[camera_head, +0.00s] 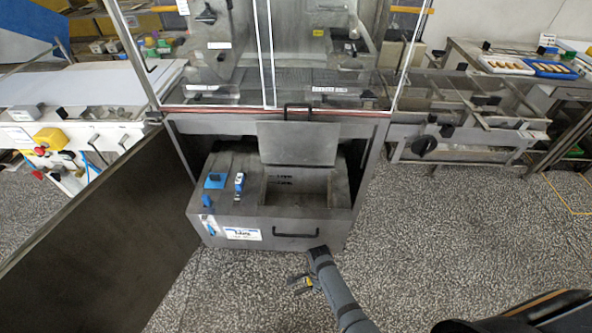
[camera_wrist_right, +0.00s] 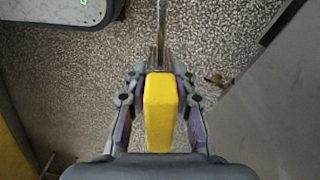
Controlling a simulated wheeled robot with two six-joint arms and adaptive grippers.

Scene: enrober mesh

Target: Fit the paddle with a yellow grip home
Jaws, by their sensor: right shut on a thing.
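The paddle's yellow grip (camera_wrist_right: 160,110) is upright in the middle of the right wrist view, between the fingers of my right gripper (camera_wrist_right: 161,82), which is shut on it. A thin metal part (camera_wrist_right: 159,35) of the paddle runs from the grip toward the top edge, seen nearly edge-on. In the head view my right gripper (camera_head: 302,283) is small and dark, in front of the steel tank unit (camera_head: 270,228) and over the floor. The unit has an open rectangular well (camera_head: 297,188). The paddle's seat cannot be made out. My left gripper is out of view.
Blue fittings (camera_head: 215,180) stand on the unit's top, left of the well. A black handle (camera_head: 296,235) is on its front. A large dark panel (camera_head: 100,240) stands at left. Clear guards (camera_head: 330,50) rise behind. The speckled floor (camera_head: 450,220) at right is clear.

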